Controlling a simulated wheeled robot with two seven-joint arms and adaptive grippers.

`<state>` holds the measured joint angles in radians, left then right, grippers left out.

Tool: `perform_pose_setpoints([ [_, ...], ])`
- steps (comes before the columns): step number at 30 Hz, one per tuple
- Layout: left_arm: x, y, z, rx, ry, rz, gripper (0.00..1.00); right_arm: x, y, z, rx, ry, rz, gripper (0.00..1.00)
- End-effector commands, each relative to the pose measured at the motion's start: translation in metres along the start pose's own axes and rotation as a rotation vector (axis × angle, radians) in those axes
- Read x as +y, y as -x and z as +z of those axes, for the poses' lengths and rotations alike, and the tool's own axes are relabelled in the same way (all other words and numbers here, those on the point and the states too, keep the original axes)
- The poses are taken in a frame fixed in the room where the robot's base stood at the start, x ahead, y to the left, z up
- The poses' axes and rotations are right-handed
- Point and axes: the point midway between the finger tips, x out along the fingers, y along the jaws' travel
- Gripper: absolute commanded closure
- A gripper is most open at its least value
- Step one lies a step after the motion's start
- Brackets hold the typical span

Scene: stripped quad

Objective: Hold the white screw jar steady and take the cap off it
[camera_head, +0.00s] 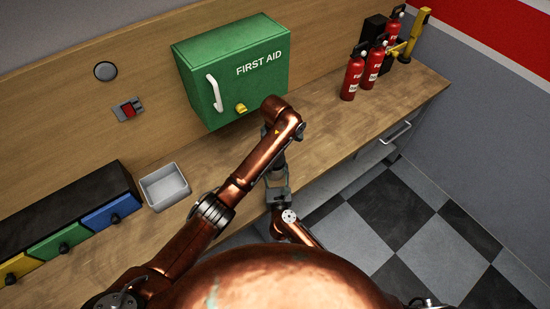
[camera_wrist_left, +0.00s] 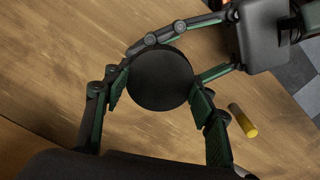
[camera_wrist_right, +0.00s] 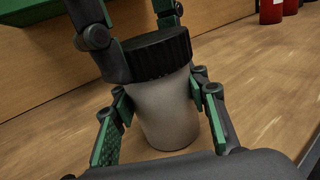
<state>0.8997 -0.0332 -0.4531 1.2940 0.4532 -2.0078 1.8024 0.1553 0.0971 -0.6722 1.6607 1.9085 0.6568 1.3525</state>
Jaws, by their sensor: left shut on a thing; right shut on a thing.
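The screw jar (camera_wrist_right: 165,115) stands upright on the wooden bench in the right wrist view, pale grey-white with a ribbed black cap (camera_wrist_right: 157,56) on its top. My right gripper (camera_wrist_right: 163,100) is shut on the jar's body, one finger on each side. My left gripper (camera_wrist_left: 158,88) is shut on the cap from above; the cap's round black top (camera_wrist_left: 160,78) shows between its fingers in the left wrist view. In the head view my left gripper (camera_head: 276,182) hangs over the bench's front edge area, and the jar is mostly hidden by my arms.
A green first aid box (camera_head: 235,75) is on the back panel. A grey tray (camera_head: 165,186) and a drawer unit (camera_head: 75,215) stand to the left. Red extinguishers (camera_head: 352,75) stand to the right. A small yellow-ended cylinder (camera_wrist_left: 243,121) lies near my grippers. The bench between is clear.

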Motion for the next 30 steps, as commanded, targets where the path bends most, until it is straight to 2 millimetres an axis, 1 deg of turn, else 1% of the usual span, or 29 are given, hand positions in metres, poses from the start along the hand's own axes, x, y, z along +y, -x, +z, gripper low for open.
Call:
perform_pose_setpoints([
  [18, 0.002, 0.020, -0.001, 0.003, -0.002, 0.006, 0.78, -0.001, 0.000, 0.000, -0.001, 0.001, -0.001, 1.00],
  [30, 0.000, 0.022, 0.000, 0.000, -0.001, 0.000, 0.78, -0.001, 0.000, 0.000, -0.001, 0.000, -0.001, 1.00],
])
